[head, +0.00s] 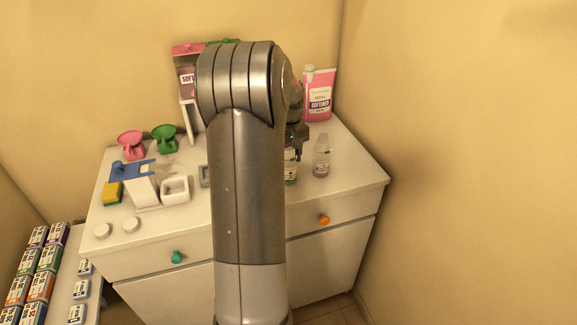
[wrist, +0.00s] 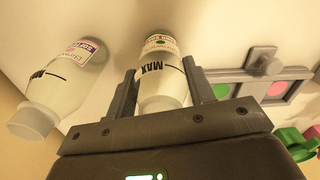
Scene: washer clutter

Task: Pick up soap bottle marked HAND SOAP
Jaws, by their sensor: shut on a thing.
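My gripper (wrist: 158,70) is shut on a clear bottle (wrist: 161,90) with a MAX mark and a white label with green and red on it. The label's words are too small to read surely. A finger stands on each side of the bottle. In the head view my arm hides much of the gripper (head: 298,150), and the bottle (head: 290,172) shows only in part below it, upright at the countertop. I cannot tell whether it touches the top. A second clear bottle (wrist: 62,85) with a purple and red label is beside the left finger; in the head view it stands to the right (head: 322,158).
The white cabinet top (head: 345,185) has free room at its front right. A pink softener bottle (head: 319,95) stands at the back right by the wall. Pink (head: 131,144) and green (head: 165,138) scoops, a white container (head: 175,190) and a sponge (head: 112,193) are at left.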

